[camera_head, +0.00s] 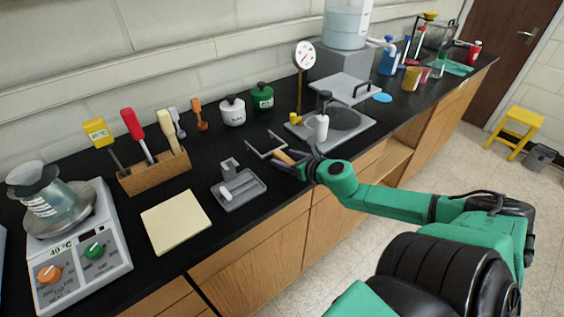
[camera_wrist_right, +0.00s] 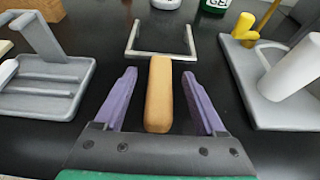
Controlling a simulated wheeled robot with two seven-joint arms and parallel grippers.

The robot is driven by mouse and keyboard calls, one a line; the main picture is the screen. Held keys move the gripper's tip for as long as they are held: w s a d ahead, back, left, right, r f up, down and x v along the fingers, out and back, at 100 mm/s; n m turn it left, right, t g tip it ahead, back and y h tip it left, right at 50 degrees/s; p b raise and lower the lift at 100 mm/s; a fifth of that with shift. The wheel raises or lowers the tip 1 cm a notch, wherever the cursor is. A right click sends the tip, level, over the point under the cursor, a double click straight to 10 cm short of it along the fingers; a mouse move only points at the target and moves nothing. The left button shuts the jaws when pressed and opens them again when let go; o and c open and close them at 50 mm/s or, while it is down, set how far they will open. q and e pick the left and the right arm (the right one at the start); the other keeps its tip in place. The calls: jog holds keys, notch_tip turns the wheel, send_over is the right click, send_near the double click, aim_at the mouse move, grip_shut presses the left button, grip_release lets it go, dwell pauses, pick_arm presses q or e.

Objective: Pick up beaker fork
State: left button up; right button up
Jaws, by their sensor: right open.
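The beaker fork (camera_head: 264,147) lies flat on the black bench. It has a metal U-shaped prong end and a tan wooden handle, and it also shows in the right wrist view (camera_wrist_right: 159,95). Its prongs point away from my right gripper (camera_head: 284,161). That gripper is open, with its two purple fingers on either side of the handle; it shows in the wrist view too (camera_wrist_right: 159,76). A gap shows between the handle and each finger. Whether the fingers are level with the handle is hard to tell. My left gripper is not in view.
A grey tray with an upright post (camera_head: 240,191) is left of the fork. A grey stand base (camera_head: 353,133) with a white cylinder and gauge is to the right. White (camera_head: 232,111) and green (camera_head: 262,96) pots stand behind. A hotplate (camera_head: 85,263) with a beaker is far left.

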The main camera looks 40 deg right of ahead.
jog(key=shift+w+d+f, duration=0.15)
jog(key=shift+w+f, duration=0.2)
jog(key=shift+w, duration=0.25)
jog(key=shift+r, duration=0.1)
jog(key=shift+c, duration=0.9)
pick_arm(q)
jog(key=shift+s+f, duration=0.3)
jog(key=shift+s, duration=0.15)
pick_arm(e)
jog(key=shift+s, duration=0.1)
grip_shut()
notch_tip(320, 180, up, 20)
jog(key=p, duration=1.2)
jog(key=shift+c, duration=2.3)
grip_release()
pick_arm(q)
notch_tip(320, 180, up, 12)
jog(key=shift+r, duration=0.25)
pick_arm(e)
grip_shut()
